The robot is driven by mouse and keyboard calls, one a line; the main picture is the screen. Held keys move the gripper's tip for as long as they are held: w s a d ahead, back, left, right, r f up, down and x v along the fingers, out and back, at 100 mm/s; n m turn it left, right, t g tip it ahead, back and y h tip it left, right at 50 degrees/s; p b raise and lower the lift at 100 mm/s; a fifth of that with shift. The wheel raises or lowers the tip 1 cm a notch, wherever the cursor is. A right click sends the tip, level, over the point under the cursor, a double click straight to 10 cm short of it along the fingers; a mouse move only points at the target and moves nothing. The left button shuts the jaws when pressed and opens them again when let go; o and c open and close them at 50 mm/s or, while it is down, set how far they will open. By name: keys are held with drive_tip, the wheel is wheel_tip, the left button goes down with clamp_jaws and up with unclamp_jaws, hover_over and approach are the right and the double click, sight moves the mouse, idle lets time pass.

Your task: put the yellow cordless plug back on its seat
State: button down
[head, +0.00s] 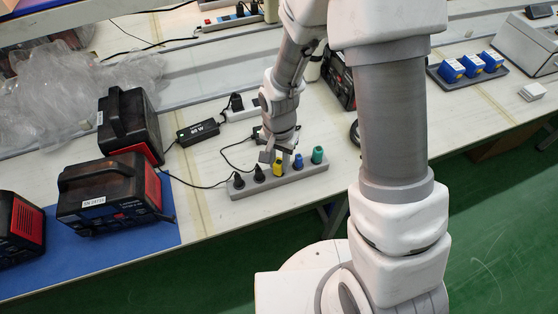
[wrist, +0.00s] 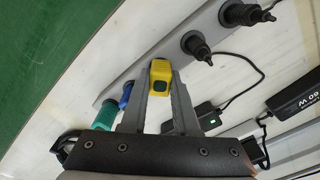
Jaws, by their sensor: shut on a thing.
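The yellow plug (head: 277,168) is between the fingertips of my gripper (head: 279,160), which is shut on it. In the wrist view the yellow plug (wrist: 162,75) shows at the tips of my gripper (wrist: 162,84), in line with the grey strip (wrist: 205,36). In the head view it is at the grey strip (head: 302,176), between a black plug (head: 259,174) and a blue plug (head: 298,161). I cannot tell whether it touches the strip or is fully down in its seat.
A green plug (head: 317,155) stands at the strip's right end and another black plug (head: 238,181) at its left end. Black cables run across the white bench. A black power adapter (head: 198,132) and black-red units (head: 110,190) stand to the left.

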drive_tip(key=c, duration=0.6)
unclamp_jaws()
wheel_tip(320, 180, up, 17)
drive_tip(key=shift+r+p, duration=0.15)
drive_tip(key=shift+p, duration=1.1)
drive_tip(key=s+d+r+n+t, duration=0.2)
drive_tip(key=s+d+r, duration=0.1)
drive_tip(key=s+r, duration=0.1)
drive_tip(key=s+d+r+n+t, duration=0.1)
drive_tip(key=s+d+r+n, duration=0.1)
drive_tip(key=s+d+r, duration=0.2)
drive_tip(key=s+d+r+n+t, duration=0.1)
drive_tip(key=s+d+r+t, duration=0.1)
drive_tip(key=r, duration=0.5)
drive_tip(key=shift+s+d+n+t, duration=0.2)
drive_tip(key=shift+s+d, duration=0.2)
drive_tip(key=shift+s, duration=0.2)
drive_tip(key=shift+s+d+n+t, duration=0.1)
drive_tip(key=shift+s+d+n, duration=0.1)
drive_tip(key=shift+s+d, duration=0.3)
